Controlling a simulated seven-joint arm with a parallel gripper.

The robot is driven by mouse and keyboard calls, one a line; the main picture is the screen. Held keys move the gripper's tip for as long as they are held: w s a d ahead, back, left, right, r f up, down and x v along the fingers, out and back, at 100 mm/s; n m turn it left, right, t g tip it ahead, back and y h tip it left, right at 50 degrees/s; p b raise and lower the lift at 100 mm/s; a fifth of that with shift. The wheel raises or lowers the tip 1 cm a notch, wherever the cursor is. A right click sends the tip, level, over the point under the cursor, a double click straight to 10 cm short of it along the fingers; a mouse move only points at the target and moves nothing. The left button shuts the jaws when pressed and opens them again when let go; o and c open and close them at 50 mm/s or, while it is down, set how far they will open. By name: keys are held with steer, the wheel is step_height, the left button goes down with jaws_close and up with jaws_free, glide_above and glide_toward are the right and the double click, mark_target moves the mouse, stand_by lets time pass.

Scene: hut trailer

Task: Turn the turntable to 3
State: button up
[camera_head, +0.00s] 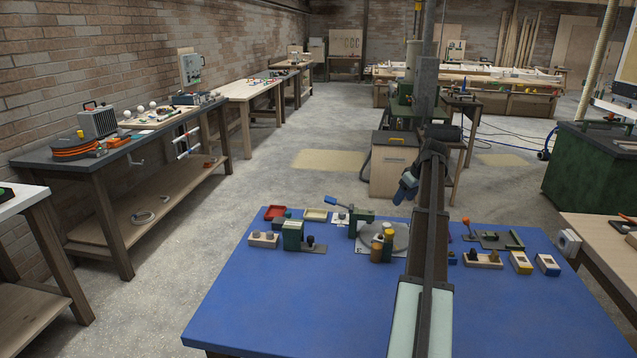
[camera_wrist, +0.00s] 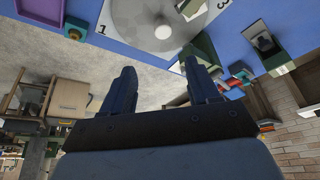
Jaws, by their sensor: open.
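The turntable (camera_head: 400,232) is a grey disc on the far middle part of the blue table. It also shows at the top of the wrist view (camera_wrist: 135,18), with a pale knob (camera_wrist: 163,31) and a dark "1" on the light plate at its left. My gripper (camera_head: 406,187) hangs above the table's far edge, beyond the disc. In the wrist view its two dark blue fingers (camera_wrist: 160,68) are apart with nothing between them. They appear clear of the disc. Part of the disc is hidden in both views.
Yellow-and-green cylinders (camera_head: 382,243) stand at the disc's front left. A green block fixture (camera_head: 293,236), red tray (camera_head: 274,212) and small wooden blocks lie left. More blocks (camera_head: 521,262) and a green-grey fixture (camera_head: 495,239) lie right. The blue table's front (camera_head: 300,310) is clear.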

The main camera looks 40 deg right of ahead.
steer(key=s+d+m+g+h, duration=0.1)
steer(key=s+d+m+h, duration=0.2)
steer(key=d+m+h, duration=0.15)
steer(key=w+a+r+n, duration=0.2)
steer(key=w+a, duration=0.9)
steer(key=a, duration=0.2)
steer(key=w+a+r+n+t+h, duration=0.1)
steer(key=w+a+r+n, duration=0.1)
steer(key=w+a, duration=1)
steer(key=shift+a, duration=0.8)
steer(key=s+d+f+m+g, duration=0.1)
steer(key=s+d+f+m, duration=0.1)
steer(key=s+d, duration=1.05)
steer(key=s+d+f+m+g, duration=0.1)
steer(key=s+d+f+m, duration=0.15)
steer(key=s+d, duration=1.05)
steer(key=n+t+y, duration=0.2)
steer(key=n+y, duration=0.4)
glide_toward(386, 224)
steer(key=x, duration=0.8)
steer(key=shift+f, duration=0.25)
